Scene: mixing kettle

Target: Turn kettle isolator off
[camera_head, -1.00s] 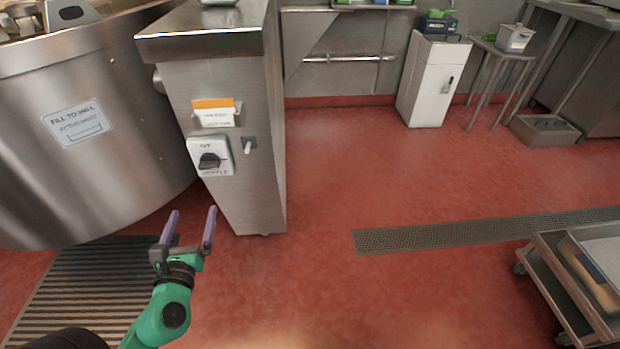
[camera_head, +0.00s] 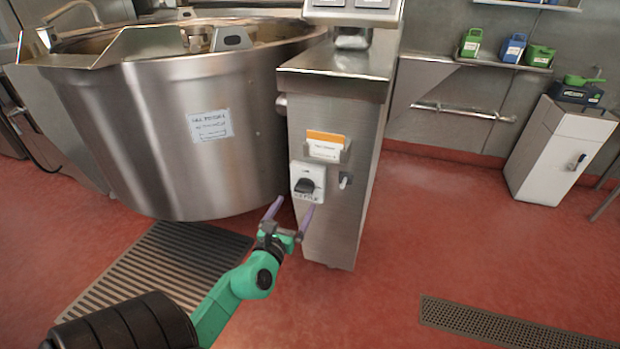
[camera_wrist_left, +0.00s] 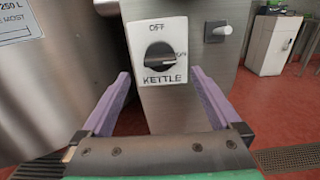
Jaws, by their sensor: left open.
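The kettle isolator (camera_head: 307,183) is a white plate with a black rotary knob on the front of a steel pedestal (camera_head: 335,230). In the left wrist view the knob (camera_wrist_left: 161,57) sits between the words OFF above and KETTLE below, with ON at its right; its pointer end appears toward the right, at ON. My left gripper (camera_head: 290,208) is open and empty, just below and in front of the isolator. In the left wrist view its purple fingers (camera_wrist_left: 160,100) stand either side of the plate's lower part, apart from the knob. My right gripper is not in view.
The large steel kettle (camera_head: 190,150) stands left of the pedestal. A small lever switch (camera_head: 345,181) sits right of the isolator, and a card holder (camera_head: 325,148) above it. Floor grates (camera_head: 160,265) lie below.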

